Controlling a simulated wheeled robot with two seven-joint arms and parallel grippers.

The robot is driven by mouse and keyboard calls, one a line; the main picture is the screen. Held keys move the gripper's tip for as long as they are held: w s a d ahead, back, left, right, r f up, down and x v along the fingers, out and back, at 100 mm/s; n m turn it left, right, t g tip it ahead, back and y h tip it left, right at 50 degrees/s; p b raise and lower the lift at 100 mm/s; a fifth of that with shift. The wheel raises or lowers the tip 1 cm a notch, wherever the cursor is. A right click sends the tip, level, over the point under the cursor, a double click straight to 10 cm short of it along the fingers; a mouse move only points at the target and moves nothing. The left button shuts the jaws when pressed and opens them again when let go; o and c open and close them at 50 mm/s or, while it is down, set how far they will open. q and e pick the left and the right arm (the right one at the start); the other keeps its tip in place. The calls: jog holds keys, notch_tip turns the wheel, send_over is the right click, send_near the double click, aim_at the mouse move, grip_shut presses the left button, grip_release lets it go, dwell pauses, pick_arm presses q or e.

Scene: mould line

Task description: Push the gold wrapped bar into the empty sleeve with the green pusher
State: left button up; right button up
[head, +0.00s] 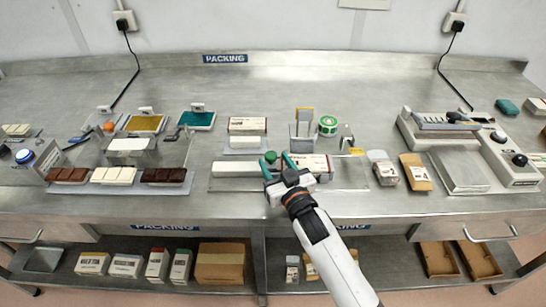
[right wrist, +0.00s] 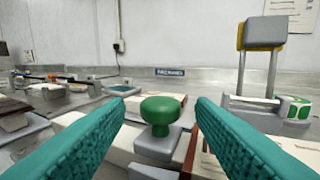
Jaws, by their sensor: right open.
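The green pusher knob (head: 270,157) stands on a small light block at the middle of the packing station. It also shows in the right wrist view (right wrist: 162,108). My right gripper (head: 277,162) is open, with its teal fingers on either side of the knob and clear gaps in the wrist view. A white printed sleeve (head: 314,164) lies just right of the pusher. A brown edge (right wrist: 190,150) shows beside the pusher block; I cannot tell whether it belongs to the sleeve or a bar. I cannot make out the gold wrapped bar. My left gripper is not in view.
A long white block (head: 235,169) lies left of the pusher. Behind stand a printed box (head: 248,125), a grey stand (head: 302,142) and a green-and-white tape roll (head: 328,125). Chocolate bars (head: 164,175) lie at left; a sealing machine (head: 485,150) stands at right.

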jog(key=shift+w+a+r, duration=0.1)
jog(key=shift+w+a, duration=0.15)
jog(key=shift+w, duration=0.4)
jog(key=shift+w+a, duration=0.1)
jog(key=shift+w, duration=0.1)
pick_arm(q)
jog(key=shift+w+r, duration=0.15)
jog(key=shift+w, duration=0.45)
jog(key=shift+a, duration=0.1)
